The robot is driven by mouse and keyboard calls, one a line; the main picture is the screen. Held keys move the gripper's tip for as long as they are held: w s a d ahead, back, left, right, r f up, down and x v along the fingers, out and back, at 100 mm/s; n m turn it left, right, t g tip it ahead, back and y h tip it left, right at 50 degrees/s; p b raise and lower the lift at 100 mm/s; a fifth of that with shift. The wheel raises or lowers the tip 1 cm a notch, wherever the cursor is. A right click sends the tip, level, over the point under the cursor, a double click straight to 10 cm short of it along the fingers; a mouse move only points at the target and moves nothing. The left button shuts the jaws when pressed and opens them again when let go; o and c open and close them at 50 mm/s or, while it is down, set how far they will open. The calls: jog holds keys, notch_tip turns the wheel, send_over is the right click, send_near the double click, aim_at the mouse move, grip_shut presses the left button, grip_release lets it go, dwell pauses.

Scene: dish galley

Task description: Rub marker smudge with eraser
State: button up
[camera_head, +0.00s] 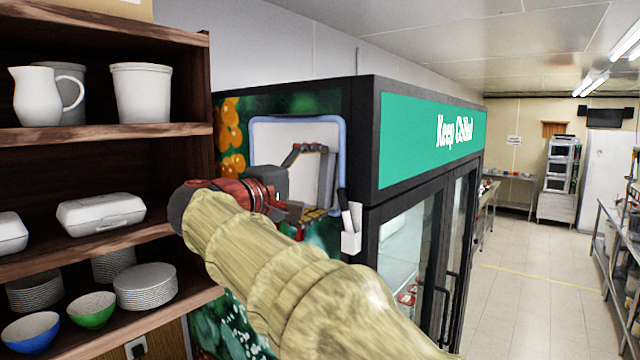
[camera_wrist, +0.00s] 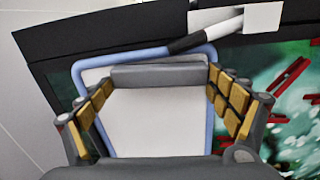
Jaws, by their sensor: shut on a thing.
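A whiteboard (camera_head: 268,135) with a light blue frame is on the side of the dark fridge cabinet. It also fills the middle of the wrist view (camera_wrist: 155,120). My gripper (camera_head: 318,182) is in front of the board's right part. In the wrist view its padded fingers (camera_wrist: 160,82) are closed on the two ends of a grey eraser (camera_wrist: 158,76). The eraser (camera_head: 327,180) lies over the board near one edge; I cannot tell whether it touches. No marker smudge shows on the visible white surface; my gripper and arm hide part of it.
A black-and-white marker (camera_head: 346,208) stands in a white holder (camera_head: 351,242) beside the board's lower right corner. It lies close to the eraser in the wrist view (camera_wrist: 205,36). Wooden shelves (camera_head: 110,135) with dishes stand at left. The aisle floor (camera_head: 530,290) at right is clear.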

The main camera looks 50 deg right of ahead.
jog(key=shift+s+a+b, duration=0.15)
jog(key=shift+a+b, duration=0.45)
jog(key=shift+a, duration=1.95)
jog(key=shift+a, duration=0.15)
jog(key=shift+s+a, duration=0.15)
jog(key=shift+a, duration=1.2)
